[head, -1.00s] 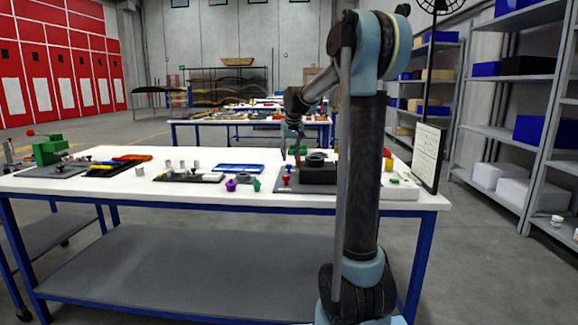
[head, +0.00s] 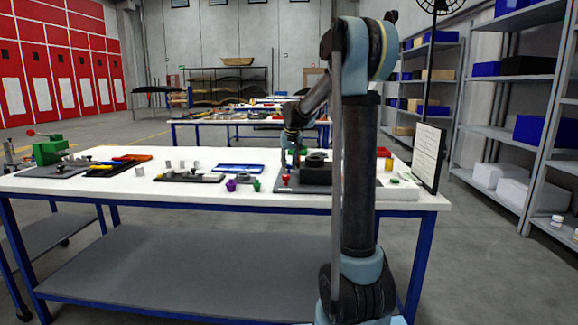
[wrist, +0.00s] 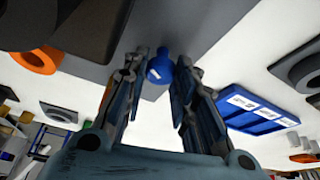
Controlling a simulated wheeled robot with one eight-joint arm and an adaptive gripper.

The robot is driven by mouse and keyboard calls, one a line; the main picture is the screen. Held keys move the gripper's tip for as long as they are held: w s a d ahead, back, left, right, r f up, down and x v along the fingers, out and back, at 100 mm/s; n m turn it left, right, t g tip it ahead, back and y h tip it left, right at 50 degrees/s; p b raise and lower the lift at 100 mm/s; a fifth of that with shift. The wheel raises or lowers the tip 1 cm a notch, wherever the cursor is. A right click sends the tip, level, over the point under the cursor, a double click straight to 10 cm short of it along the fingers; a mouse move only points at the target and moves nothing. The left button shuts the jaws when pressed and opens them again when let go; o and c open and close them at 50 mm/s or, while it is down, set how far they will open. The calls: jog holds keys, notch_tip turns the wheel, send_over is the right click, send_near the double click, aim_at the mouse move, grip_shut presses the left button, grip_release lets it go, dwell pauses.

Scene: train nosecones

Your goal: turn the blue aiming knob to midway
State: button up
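The blue aiming knob (wrist: 160,68) shows in the wrist view, standing on a grey plate (wrist: 178,22), with a small white mark on its side. My gripper (wrist: 160,70) is open, with one finger to each side of the knob and its tips level with it. A narrow gap seems to show on each side; I see no firm contact. In the head view my gripper (head: 293,160) is low over the right part of the bench, beside a dark block (head: 316,172). I cannot make out the blue knob there.
A red knob (head: 287,179) stands at the plate's front. Purple (head: 231,185) and green (head: 256,185) pieces stand to its left. A blue tray (wrist: 250,110) lies to the right in the wrist view, an orange ring (wrist: 34,62) to the left. A white panel (head: 427,157) stands at the bench's right end.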

jog(key=shift+m, duration=0.3)
jog(key=m, duration=0.2)
jog(key=m+h, duration=0.2)
jog(key=m, duration=0.1)
jog(key=shift+w+a+m, duration=0.1)
jog(key=shift+a+m, duration=0.15)
jog(key=shift+m, duration=0.05)
jog(key=m+h, duration=0.1)
jog(key=m, duration=0.1)
jog(key=m+g, duration=0.1)
jog(key=m, duration=0.2)
jog(key=shift+w+a+g+h, duration=0.1)
jog(key=shift+g+h, duration=0.2)
jog(key=shift+h, duration=0.1)
jog(key=shift+m, duration=0.4)
jog(key=o, duration=0.8)
jog(key=shift+c, duration=0.2)
jog(key=v, duration=1.2)
